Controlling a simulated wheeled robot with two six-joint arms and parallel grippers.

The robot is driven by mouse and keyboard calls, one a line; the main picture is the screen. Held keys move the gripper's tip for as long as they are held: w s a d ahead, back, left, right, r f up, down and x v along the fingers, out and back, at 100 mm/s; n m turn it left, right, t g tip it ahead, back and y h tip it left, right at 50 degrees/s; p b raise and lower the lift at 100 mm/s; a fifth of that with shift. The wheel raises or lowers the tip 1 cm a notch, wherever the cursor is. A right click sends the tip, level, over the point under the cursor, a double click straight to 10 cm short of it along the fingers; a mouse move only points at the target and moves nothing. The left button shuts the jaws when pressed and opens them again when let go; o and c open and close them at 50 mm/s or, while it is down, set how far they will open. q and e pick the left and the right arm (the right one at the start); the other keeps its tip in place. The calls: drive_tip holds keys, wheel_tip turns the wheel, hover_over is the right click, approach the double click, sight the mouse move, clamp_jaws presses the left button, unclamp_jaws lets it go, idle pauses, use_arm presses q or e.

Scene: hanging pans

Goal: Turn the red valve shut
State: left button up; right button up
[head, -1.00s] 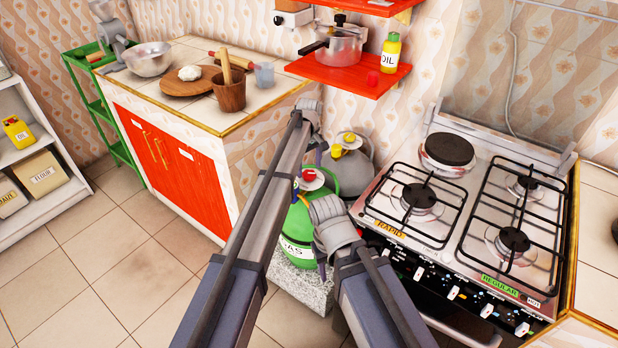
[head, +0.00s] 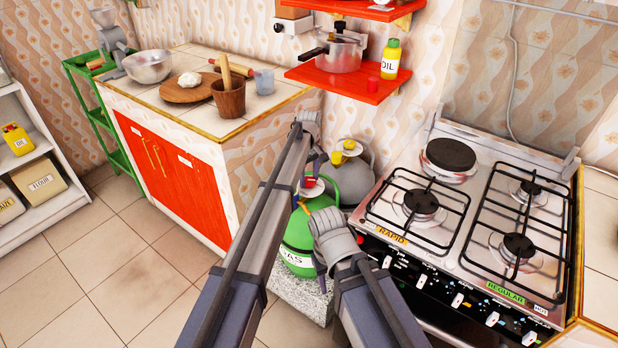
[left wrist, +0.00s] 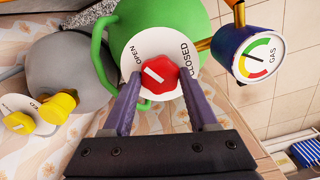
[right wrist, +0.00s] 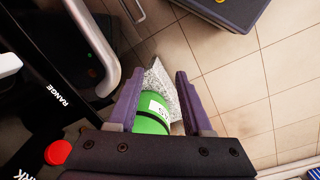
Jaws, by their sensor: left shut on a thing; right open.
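The red valve (left wrist: 160,76) is a faceted knob on a white dial plate (left wrist: 133,42), marked OPEN on the left and CLOSED on the right in the left wrist view. A slanted white line marks its face. The plate sits on the green gas cylinder (head: 298,240). My left gripper (left wrist: 161,88) is shut on the valve, one purple finger on each side. In the head view the valve (head: 309,183) shows small below my left wrist. My right gripper (right wrist: 158,76) is open, with the cylinder's green side (right wrist: 151,118) showing beyond and between its fingers.
A grey cylinder (head: 350,180) with a yellow knob (left wrist: 58,107) stands close by. The stove (head: 470,210) is to the right, the red-doored counter (head: 180,175) to the left. The tiled floor (head: 130,260) at front left is clear.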

use_arm(q)
drive_tip(key=c, duration=0.5)
drive_tip(key=shift+o, duration=0.2)
drive_tip(key=shift+m, duration=0.3)
drive_tip(key=m, duration=0.4)
drive_tip(key=shift+m, duration=0.4)
drive_tip(key=m, duration=1.2)
drive_tip(key=shift+m, duration=0.4)
drive_tip(key=m, duration=0.5)
drive_tip(key=shift+m, duration=0.3)
drive_tip(key=o, duration=1.4)
drive_tip(key=shift+c, duration=0.2)
